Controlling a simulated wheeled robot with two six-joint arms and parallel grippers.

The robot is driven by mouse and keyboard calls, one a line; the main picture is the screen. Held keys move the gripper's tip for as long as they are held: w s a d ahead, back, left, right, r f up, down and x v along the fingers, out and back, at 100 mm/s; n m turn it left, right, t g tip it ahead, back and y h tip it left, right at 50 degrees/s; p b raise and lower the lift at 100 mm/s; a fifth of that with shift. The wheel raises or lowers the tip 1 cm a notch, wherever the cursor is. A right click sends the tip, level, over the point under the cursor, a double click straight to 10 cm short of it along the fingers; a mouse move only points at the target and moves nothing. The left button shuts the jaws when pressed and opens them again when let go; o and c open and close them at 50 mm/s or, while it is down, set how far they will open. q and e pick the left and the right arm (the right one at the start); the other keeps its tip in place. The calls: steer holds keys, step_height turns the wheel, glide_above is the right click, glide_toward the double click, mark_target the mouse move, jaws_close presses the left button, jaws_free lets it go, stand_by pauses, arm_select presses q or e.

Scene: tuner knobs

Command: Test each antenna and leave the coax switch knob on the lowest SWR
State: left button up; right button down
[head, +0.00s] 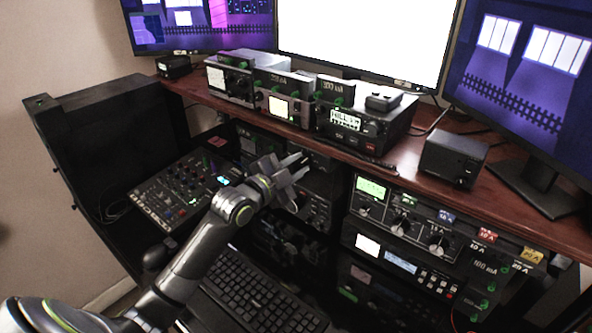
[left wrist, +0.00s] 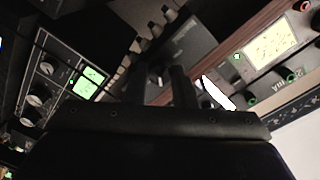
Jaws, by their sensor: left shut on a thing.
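My left gripper (head: 298,168) reaches to the dark equipment shelf under the desk's front edge. Its fingers (left wrist: 178,88) are close together against a dark front panel in the left wrist view, shut on what looks like a small knob, mostly hidden by the fingers. I take it for the coax switch knob but cannot read its position. To the right, a tuner (head: 402,222) has several round knobs and a lit green display (head: 371,187); that display also shows in the left wrist view (left wrist: 90,80). Its reading is too small to tell. My right gripper is not in view.
Radios with lit screens (head: 285,106) stand on the wooden desk (head: 405,157) above the gripper. A mixer panel (head: 182,188) lies at left, a keyboard (head: 262,295) below. A small black box (head: 452,158) stands at right. Monitors line the back.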

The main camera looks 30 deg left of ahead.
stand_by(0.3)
arm_select(q)
steer(key=o, duration=1)
steer(key=shift+p+v, duration=0.9)
steer(key=shift+v, duration=7.8)
